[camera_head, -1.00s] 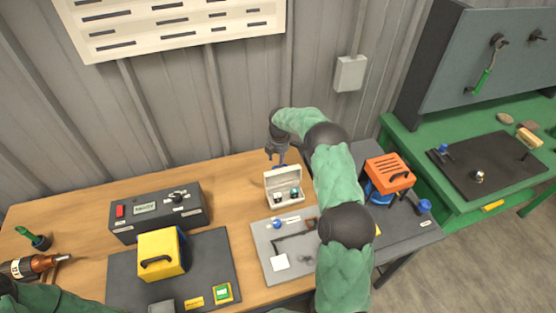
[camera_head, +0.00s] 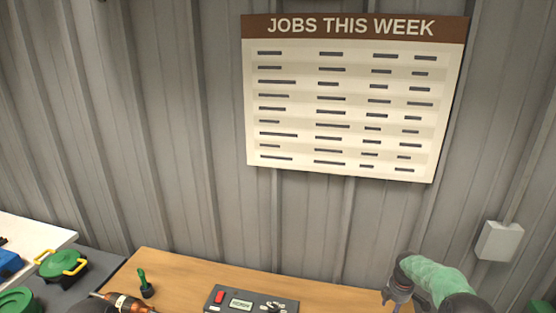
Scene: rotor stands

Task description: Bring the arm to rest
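My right arm, in a green sleeve, shows at the lower right. Its dark gripper (camera_head: 392,298) points down over the back part of the wooden bench (camera_head: 180,272). The fingertips are small and close to the bottom edge of the picture, so I cannot tell whether they are open or shut, or whether they hold anything.
An orange-and-dark tool (camera_head: 125,303) and a green-handled item (camera_head: 146,283) lie left. A green-lidded object (camera_head: 62,263) is further left. A job board (camera_head: 350,100) and grey box (camera_head: 499,241) are on the wall.

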